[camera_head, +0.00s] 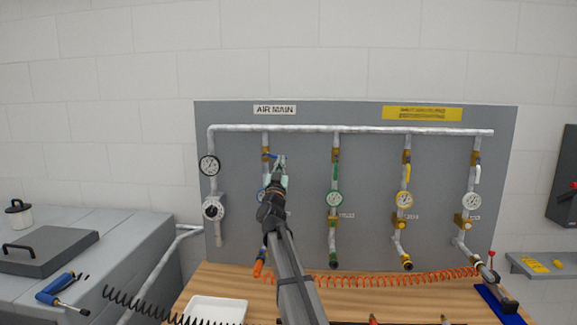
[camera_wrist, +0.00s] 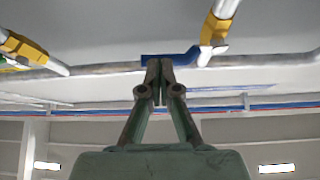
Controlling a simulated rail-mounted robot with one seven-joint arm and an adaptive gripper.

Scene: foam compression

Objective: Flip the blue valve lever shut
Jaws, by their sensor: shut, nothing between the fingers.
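The blue valve lever (camera_head: 272,156) is on the leftmost drop pipe under the AIR MAIN label, beside a brass valve body (camera_head: 265,150). It points right, roughly crosswise to the pipe. In the wrist view the blue lever (camera_wrist: 182,60) runs left from the brass valve (camera_wrist: 214,30) and passes behind my fingertips. My gripper (camera_head: 281,160) is at the lever's right part, fingers up. In the wrist view my gripper (camera_wrist: 159,64) is shut with its tips together and nothing between them. The tips overlap the lever; whether they touch it I cannot tell.
To the right are drop pipes with a green lever (camera_head: 336,172), a yellow lever (camera_head: 407,172) and a white-handled one (camera_head: 478,174). Gauges hang below them. A wooden bench (camera_head: 210,280) holds a white tray (camera_head: 216,309) and an orange coiled hose (camera_head: 400,277).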

